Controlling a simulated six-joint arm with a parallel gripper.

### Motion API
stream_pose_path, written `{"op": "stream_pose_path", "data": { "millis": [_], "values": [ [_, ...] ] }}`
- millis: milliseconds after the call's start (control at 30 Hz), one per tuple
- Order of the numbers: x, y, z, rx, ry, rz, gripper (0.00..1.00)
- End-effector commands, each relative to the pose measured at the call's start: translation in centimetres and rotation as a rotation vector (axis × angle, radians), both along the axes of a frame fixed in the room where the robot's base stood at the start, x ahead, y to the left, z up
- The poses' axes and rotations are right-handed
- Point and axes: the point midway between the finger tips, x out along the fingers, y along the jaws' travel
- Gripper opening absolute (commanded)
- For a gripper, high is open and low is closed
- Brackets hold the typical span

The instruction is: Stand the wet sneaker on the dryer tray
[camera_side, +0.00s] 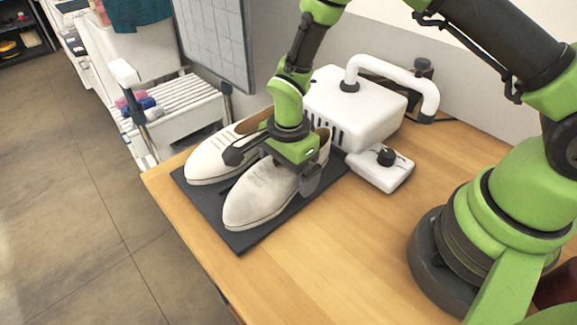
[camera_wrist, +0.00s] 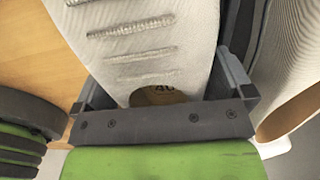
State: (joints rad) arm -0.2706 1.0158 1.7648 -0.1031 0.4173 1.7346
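Two white shoes lie side by side on a flat dark tray (camera_side: 245,241) on the table. Both rest sole down, toes toward the lower left. My gripper (camera_side: 272,168) is low over the near shoe (camera_side: 262,196), its fingers on either side of the heel half. In the wrist view this shoe (camera_wrist: 150,45) fills most of the space between the fingers (camera_wrist: 165,88), with its lacing ridges and a marked insole showing. I cannot tell whether the fingers press on it. The far shoe (camera_side: 215,154) is partly hidden by my gripper. I cannot see which shoe is wet.
A white box (camera_side: 345,105) with vents and a curved white pipe (camera_side: 400,78) stands behind the shoes. A small white unit with a black knob (camera_side: 385,158) sits in front of it. The wooden table (camera_side: 310,260) is clear at the front. A slatted rack (camera_side: 185,100) stands beyond its left edge.

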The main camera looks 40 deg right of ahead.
Motion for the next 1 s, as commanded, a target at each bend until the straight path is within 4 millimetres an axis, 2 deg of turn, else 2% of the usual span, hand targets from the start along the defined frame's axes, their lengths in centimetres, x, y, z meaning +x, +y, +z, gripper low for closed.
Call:
{"op": "stream_pose_path", "data": {
  "millis": [167, 267, 600, 867, 1000],
  "values": [
    [0.0, 0.0, 0.1, 0.0, -0.001, 0.0, 1.0],
    [0.1, 0.0, 0.8, 0.001, -0.003, 0.0, 1.0],
    [0.1, 0.0, 7.1, 0.001, -0.007, 0.001, 1.0],
    [0.0, -0.1, 10.2, 0.003, -0.009, 0.01, 1.0],
    [-0.4, -0.8, 13.4, 0.024, -0.057, 0.095, 1.0]
  ]
}}
